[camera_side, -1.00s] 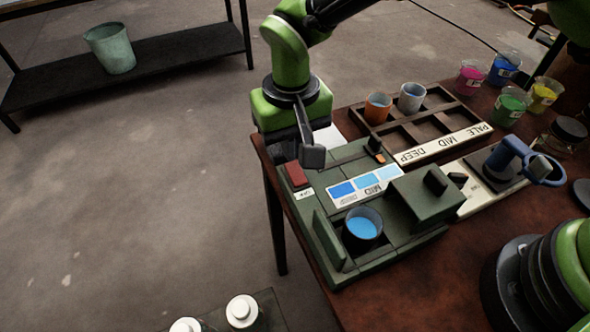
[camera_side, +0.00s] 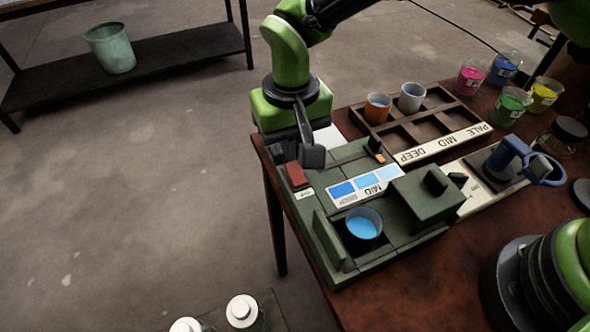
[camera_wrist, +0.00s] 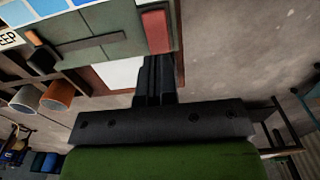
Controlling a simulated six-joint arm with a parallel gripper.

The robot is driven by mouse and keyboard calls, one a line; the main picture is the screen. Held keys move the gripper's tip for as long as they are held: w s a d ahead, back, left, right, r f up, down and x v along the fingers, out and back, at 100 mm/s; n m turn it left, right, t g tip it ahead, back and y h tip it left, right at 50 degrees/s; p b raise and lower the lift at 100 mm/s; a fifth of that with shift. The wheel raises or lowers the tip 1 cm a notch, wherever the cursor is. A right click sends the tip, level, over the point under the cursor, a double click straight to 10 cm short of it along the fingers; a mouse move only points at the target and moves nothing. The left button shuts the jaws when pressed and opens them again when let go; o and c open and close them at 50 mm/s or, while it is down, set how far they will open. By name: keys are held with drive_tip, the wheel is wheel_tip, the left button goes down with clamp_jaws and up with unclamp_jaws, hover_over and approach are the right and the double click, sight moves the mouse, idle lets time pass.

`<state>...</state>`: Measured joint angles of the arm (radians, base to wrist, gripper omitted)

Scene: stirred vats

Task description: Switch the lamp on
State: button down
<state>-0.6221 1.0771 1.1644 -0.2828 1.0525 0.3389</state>
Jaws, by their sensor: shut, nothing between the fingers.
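A green metal device (camera_side: 400,240) stands on the table's left part. A red rocker or button (camera_side: 296,175) sits at its back left corner, with a small white label below it that I cannot read for certain. The red part also shows at the top of the wrist view (camera_wrist: 157,30). My gripper (camera_side: 312,156) is shut and empty. Its black fingertips (camera_wrist: 158,62) are close to the red part, just behind and to the right of it in the side view. I cannot tell whether they touch it. No lit lamp is evident.
A blue-filled cup (camera_side: 364,224) stands in the device's well. A slider with an orange tip (camera_side: 375,143) is near its back edge. A wooden rack (camera_side: 445,142) holds two cups. Several paint cups stand at the back right.

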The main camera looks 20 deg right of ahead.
drive_tip(key=shift+f, duration=1.4)
idle(0.7)
drive_tip(key=shift+r, duration=3.55)
drive_tip(key=s+d+r+m+t+y, duration=0.1)
drive_tip(key=s+d+r+t, duration=0.1)
drive_tip(key=d+r, duration=0.55)
drive_tip(key=s+d+r+m+t+y, duration=0.1)
drive_tip(key=s+d+r, duration=0.3)
drive_tip(key=r, duration=0.6)
drive_tip(key=s+d+r+m+t, duration=0.1)
drive_tip(key=s+d+t, duration=0.3)
drive_tip(key=s+d, duration=0.5)
drive_tip(key=s+m, duration=0.1)
drive_tip(key=s, duration=0.3)
drive_tip(key=shift+d+r, duration=0.25)
drive_tip(key=shift+d, duration=0.15)
